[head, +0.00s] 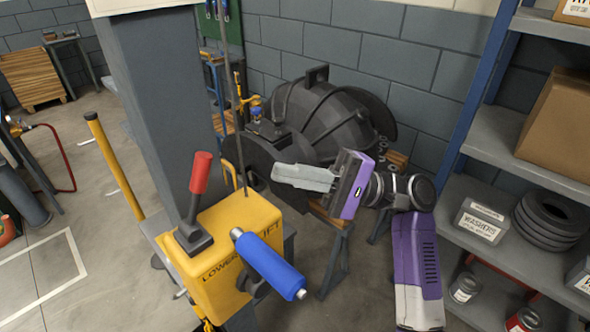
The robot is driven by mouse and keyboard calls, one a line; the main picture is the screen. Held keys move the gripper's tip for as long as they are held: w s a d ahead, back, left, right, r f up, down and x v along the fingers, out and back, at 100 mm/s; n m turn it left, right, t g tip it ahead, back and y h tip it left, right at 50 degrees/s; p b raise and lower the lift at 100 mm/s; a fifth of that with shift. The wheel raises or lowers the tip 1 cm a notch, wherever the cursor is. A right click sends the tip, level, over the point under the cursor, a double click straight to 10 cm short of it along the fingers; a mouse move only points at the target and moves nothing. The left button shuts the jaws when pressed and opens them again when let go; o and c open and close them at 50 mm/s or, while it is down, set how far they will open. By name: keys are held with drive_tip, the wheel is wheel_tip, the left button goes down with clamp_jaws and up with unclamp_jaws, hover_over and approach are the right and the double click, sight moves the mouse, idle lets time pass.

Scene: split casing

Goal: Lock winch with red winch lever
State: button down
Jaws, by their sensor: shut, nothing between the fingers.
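The yellow winch box (222,262) stands at the lower middle of the head view, with "LOWER" and "LIFT" lettering on its front. The red winch lever (200,174) rises from a dark base on the left part of the box top, close to upright with a slight lean. A blue crank handle (268,264) sticks out at the front right of the box. My gripper (277,176) is shut and empty. It points left, above the right side of the box, to the right of the red lever and apart from it.
A black split casing (320,115) sits on a stand behind my gripper. A grey column (165,100) rises behind the winch, with a yellow post (115,165) to its left. Shelves with a washers box (481,221) and tires (548,222) stand at the right.

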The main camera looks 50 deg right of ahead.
sight(196, 193)
drive_tip(key=p+x, duration=0.1)
drive_tip(key=x, duration=0.5)
drive_tip(key=shift+w+a+r+p, duration=0.1)
drive_tip(key=shift+a+r+p, duration=0.15)
drive_tip(key=shift+a+p, duration=0.1)
drive_tip(key=shift+s+a+r+p, duration=0.2)
drive_tip(key=shift+a+r, duration=0.05)
drive_tip(key=shift+a, duration=0.25)
drive_tip(key=shift+s+a+r+p, duration=0.15)
drive_tip(key=shift+a+r+p, duration=0.05)
drive_tip(key=shift+a, duration=0.3)
drive_tip(key=shift+a+r, duration=0.15)
drive_tip(key=shift+a, duration=0.4)
